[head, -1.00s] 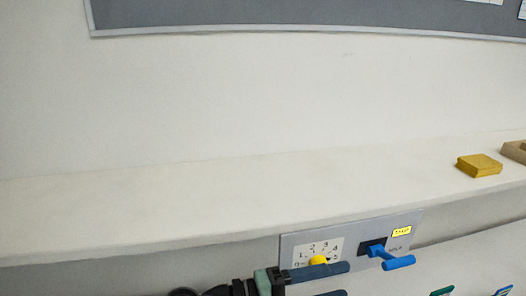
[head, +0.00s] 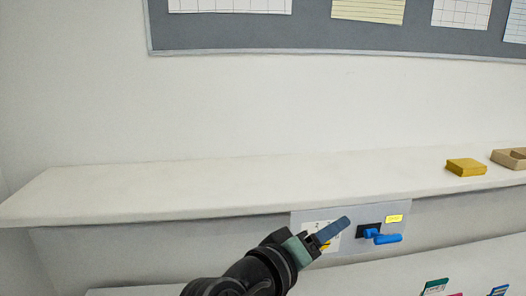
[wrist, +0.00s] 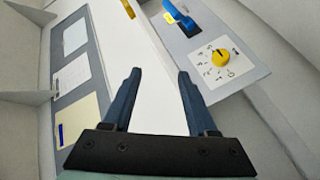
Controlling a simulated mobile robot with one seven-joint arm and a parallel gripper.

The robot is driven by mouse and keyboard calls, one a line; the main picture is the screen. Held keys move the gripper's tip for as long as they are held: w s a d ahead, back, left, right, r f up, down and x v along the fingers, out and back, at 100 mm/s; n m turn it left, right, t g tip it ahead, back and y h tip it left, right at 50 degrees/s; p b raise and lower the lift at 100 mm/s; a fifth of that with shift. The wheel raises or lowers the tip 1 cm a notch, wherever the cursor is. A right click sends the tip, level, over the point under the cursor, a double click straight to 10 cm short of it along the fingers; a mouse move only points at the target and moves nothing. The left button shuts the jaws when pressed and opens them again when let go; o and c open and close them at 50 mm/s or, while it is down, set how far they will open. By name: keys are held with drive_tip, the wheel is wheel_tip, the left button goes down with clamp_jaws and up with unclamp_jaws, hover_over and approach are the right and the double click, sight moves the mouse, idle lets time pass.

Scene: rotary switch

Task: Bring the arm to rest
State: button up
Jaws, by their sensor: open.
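My gripper (head: 333,231) is open and empty, in front of the switch panel below the shelf in the head view. In the wrist view its two blue fingers (wrist: 157,98) stand apart with nothing between them. The grey panel (head: 383,211) carries a yellow rotary knob on a white numbered dial, mostly hidden behind my gripper in the head view. In the wrist view the yellow knob (wrist: 220,57) shows clear to the right of the fingers and apart from them. A blue lever handle (head: 387,239) sits on a black mount right of the dial.
A long white shelf (head: 230,188) runs above the panel. A yellow block (head: 465,167) and a wooden tray (head: 509,159) sit on its right part. Several small coloured cards (head: 436,287) stand at the lower right. A grey board with papers (head: 310,36) hangs above.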

drive_tip(key=s+a+r+m+t+y, duration=0.1)
drive_tip(key=a+r+t+y, duration=0.15)
drive_tip(key=r, duration=0.35)
drive_tip(key=a+r+t+y, duration=0.1)
drive_tip(key=a+r+t, duration=0.1)
drive_tip(key=r+t, duration=0.35)
drive_tip(key=s+a+r+t+y, duration=0.3)
drive_tip(key=s+r, duration=0.4)
drive_tip(key=r, duration=0.3)
drive_tip(key=s+a+r+m+t+y, duration=0.1)
drive_tip(key=s+a+r+t+y, duration=0.2)
drive_tip(key=s+r, duration=0.5)
wheel_tip(320, 180, up, 2)
drive_tip(key=shift+r+t+y, duration=0.2)
drive_tip(key=shift+t+y, duration=0.7)
drive_tip(key=shift+y, duration=0.05)
drive_tip(key=shift+s, duration=0.15)
